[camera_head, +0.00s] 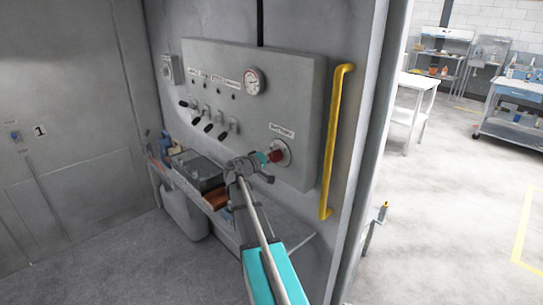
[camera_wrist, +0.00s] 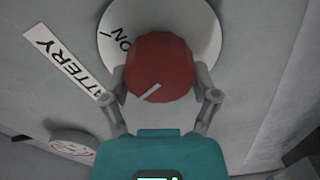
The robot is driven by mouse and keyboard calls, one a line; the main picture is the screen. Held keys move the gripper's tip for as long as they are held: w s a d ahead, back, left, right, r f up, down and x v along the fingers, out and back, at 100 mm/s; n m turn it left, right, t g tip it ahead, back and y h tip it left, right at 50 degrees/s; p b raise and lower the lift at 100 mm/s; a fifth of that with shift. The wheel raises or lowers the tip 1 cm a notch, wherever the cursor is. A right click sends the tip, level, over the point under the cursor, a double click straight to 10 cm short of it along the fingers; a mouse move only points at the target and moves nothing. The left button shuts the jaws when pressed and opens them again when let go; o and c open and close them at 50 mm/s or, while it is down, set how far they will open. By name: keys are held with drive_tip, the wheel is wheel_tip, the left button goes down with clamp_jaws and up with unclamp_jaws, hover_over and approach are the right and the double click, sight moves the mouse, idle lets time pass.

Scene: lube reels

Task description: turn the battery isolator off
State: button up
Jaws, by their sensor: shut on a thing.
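The battery isolator is a red knob (camera_head: 275,155) on a round pale plate (camera_head: 284,147), below the BATTERY label at the lower right of the grey panel. In the wrist view the red knob (camera_wrist: 160,68) fills the middle, with a pale pointer mark on its face slanting up to the right. Part of the word ON shows on the round plate (camera_wrist: 190,20) to the knob's upper left; the rest of the plate is partly covered. My gripper (camera_wrist: 162,90) has one finger on each side of the knob and is shut on it.
The grey panel (camera_head: 300,85) carries a gauge (camera_head: 255,81) and several black-handled levers to the left of the knob. A yellow grab rail (camera_head: 335,140) stands just right of the panel. A shelf with a dark tray (camera_head: 196,168) lies below the panel.

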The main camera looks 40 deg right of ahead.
drive_tip(key=shift+d+n, duration=0.1)
drive_tip(key=shift+n, duration=1.6)
drive_tip(key=o, duration=0.9)
drive_tip(key=shift+s, duration=0.1)
drive_tip(key=shift+c, duration=0.2)
drive_tip(key=shift+o, duration=0.6)
drive_tip(key=shift+s+r, duration=0.1)
drive_tip(key=shift+a, duration=0.2)
drive_tip(key=a, duration=1.1)
drive_tip(key=shift+s+a, duration=0.35)
drive_tip(key=shift+a, duration=0.05)
